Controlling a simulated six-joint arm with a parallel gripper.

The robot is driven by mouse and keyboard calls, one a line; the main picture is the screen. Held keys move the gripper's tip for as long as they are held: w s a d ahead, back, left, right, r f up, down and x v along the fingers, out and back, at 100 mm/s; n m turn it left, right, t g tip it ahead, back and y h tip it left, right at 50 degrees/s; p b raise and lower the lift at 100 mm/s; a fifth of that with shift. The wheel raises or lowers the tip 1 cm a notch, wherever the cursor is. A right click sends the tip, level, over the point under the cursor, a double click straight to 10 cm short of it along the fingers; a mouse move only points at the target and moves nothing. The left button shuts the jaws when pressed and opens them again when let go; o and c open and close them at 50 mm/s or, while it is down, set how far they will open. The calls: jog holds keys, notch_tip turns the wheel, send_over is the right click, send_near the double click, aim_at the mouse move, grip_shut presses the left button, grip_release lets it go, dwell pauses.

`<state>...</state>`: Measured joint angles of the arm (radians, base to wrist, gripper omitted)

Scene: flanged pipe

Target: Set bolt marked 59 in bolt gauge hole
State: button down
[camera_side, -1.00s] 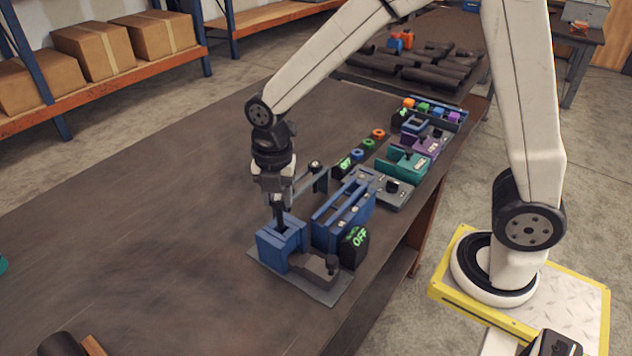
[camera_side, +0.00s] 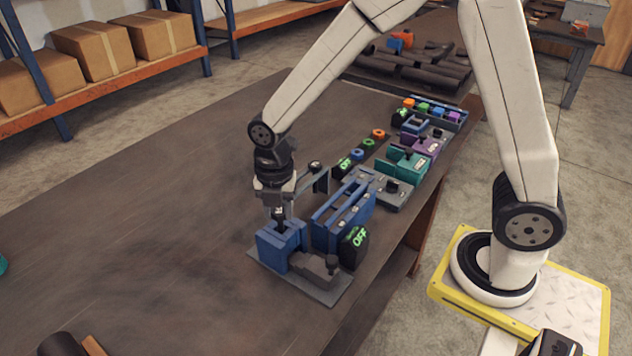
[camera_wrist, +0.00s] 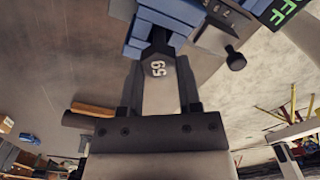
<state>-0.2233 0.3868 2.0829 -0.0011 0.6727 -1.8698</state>
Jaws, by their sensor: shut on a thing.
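The bolt marked 59 (camera_wrist: 157,68) is dark, with white digits on its head, in the wrist view. My gripper (camera_wrist: 160,62) is shut on it, with one finger on each side of the head. The bolt's shank points at the blue block (camera_wrist: 173,14), and its far end is hidden. In the side view my gripper (camera_side: 279,216) points down, right at the top of the blue block (camera_side: 281,246), which stands on a grey plate. I take this block for the bolt gauge. How deep the bolt sits in its hole cannot be told.
A dark arm with a knob (camera_side: 318,266) is beside the block on the same plate. A taller blue fixture (camera_side: 343,216) and a black box reading OFF (camera_side: 354,247) stand close on the right. Coloured fixtures and rings line the table behind. The table's left side is mostly clear.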

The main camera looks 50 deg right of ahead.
jog(key=shift+f, duration=1.5)
dwell(1.3)
grip_release()
dwell(0.5)
jog(key=shift+r, duration=0.1)
jog(key=shift+r, duration=3.4)
